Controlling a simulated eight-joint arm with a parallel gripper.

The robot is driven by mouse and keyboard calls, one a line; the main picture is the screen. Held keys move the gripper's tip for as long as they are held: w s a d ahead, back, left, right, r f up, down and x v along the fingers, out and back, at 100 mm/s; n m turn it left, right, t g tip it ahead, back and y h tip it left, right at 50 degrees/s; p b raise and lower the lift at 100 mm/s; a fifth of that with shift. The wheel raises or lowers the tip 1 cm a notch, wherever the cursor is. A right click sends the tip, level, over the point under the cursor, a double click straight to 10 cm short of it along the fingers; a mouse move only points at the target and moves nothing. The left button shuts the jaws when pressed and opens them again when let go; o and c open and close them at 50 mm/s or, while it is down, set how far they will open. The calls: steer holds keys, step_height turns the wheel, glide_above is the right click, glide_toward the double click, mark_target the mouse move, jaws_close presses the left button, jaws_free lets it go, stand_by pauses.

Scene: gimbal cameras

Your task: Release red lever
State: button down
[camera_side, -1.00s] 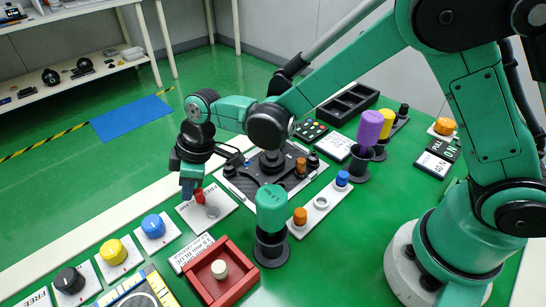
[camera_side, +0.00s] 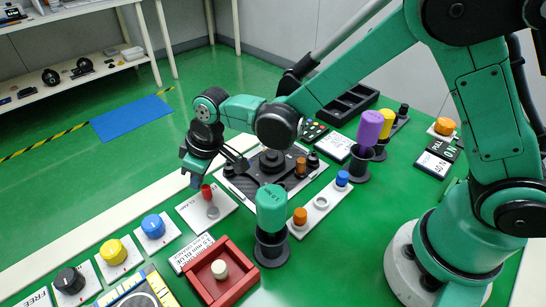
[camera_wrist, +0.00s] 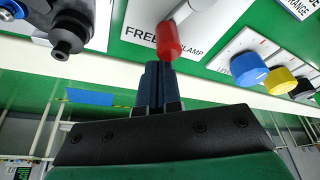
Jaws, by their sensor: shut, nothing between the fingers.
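The red lever (camera_side: 206,192) stands on a white plate (camera_side: 225,200) at the bench's left edge, tilted on a grey pivot. In the wrist view the red lever (camera_wrist: 168,42) is a red grip on a grey shaft, lying between the words FREE and CLAMP on its plate (camera_wrist: 136,18). My gripper (camera_side: 193,181) is just left of and slightly above the lever's red end. In the wrist view my gripper (camera_wrist: 160,72) has its dark fingers together and empty, with the tips close to the red end. I cannot tell whether they touch it.
Blue (camera_side: 153,226), yellow (camera_side: 114,251) and black (camera_side: 69,280) knobs line the edge at the lower left. A black fixture (camera_side: 272,168) is just right of the lever. A red tray (camera_side: 240,278) and a green-topped cylinder (camera_side: 271,208) stand in front.

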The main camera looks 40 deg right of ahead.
steer(key=shift+w+d, duration=0.25)
steer(key=v, duration=1)
steer(key=shift+d, duration=0.2)
